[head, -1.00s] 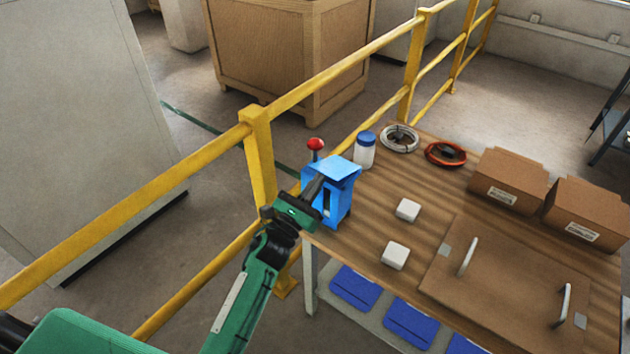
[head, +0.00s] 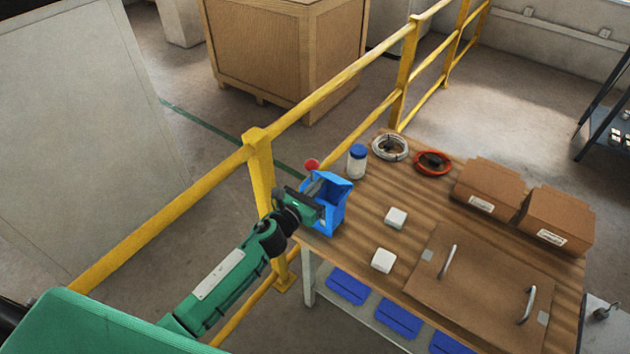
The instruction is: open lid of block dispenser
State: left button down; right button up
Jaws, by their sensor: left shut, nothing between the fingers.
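The blue block dispenser (head: 332,214) stands at the table's near left corner in the head view. Its lid appears tilted up, and a dark hollow shows at the top. A red ball knob (head: 312,164) shows just behind it. My left gripper (head: 316,189) is shut and empty, at the dispenser's upper left side. The fingertips partly overlap the dispenser, and I cannot tell whether they touch it. My right gripper is not in view.
Two white blocks (head: 395,218) lie right of the dispenser on the wooden table (head: 366,214). A blue-capped jar (head: 357,161), cable coils (head: 390,147) and cardboard boxes (head: 490,188) stand farther back. A yellow railing (head: 261,165) runs close along the left side.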

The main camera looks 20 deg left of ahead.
pick_arm(q)
jog(key=r+p, duration=0.2)
notch_tip(320, 180, up, 3)
jog(key=p, duration=0.3)
send_over(328, 176)
jog(key=shift+s+r, duration=0.2)
jog(key=r+x, duration=0.1)
jog(key=x, duration=0.7)
jog(key=shift+r+b, duration=0.15)
jog(key=shift+b, duration=0.3)
jog(key=shift+d, duration=0.1)
jog(key=shift+s, duration=0.1)
